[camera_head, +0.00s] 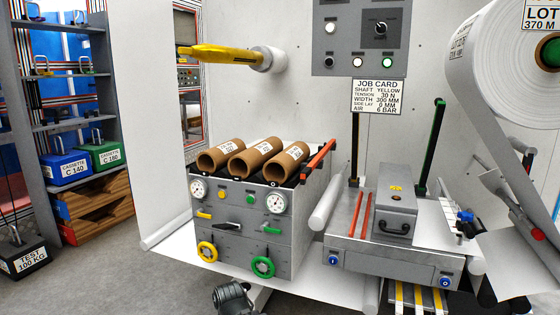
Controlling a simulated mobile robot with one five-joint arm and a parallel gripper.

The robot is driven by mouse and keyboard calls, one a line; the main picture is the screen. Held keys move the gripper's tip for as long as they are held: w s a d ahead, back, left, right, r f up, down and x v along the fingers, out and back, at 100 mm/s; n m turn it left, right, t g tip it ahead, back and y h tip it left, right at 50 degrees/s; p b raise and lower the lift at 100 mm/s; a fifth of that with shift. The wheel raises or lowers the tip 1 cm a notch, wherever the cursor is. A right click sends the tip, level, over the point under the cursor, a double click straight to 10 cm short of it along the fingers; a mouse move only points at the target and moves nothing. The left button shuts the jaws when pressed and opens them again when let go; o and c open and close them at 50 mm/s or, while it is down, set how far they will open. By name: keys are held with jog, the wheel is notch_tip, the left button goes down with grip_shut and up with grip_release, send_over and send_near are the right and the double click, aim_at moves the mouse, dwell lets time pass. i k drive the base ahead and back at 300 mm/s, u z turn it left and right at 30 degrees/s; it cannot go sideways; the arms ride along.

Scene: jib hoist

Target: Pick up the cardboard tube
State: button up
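Three brown cardboard tubes lie side by side on top of a grey control unit (240,224): a left tube (214,161), a middle tube (244,164) and a right tube (278,168). Each is hollow, has a white label, and points its open end towards me. The label print is too small to read. A dark grey mechanical part (235,298) shows at the bottom edge, low in front of the unit and well below the tubes. It may be my gripper, but its fingers cannot be made out. Nothing is seen touching the tubes.
An orange-red bar (318,157) rises beside the right tube. A yellow shaft (222,53) sticks out above the tubes. A grey machine table (345,248) and a big white roll (500,60) stand right. Shelving (80,75) stands left.

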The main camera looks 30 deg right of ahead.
aim_at(289, 161)
jog(key=u, duration=3.2)
jog(key=k, duration=1.45)
jog(key=z, duration=1.35)
jog(key=i, duration=1)
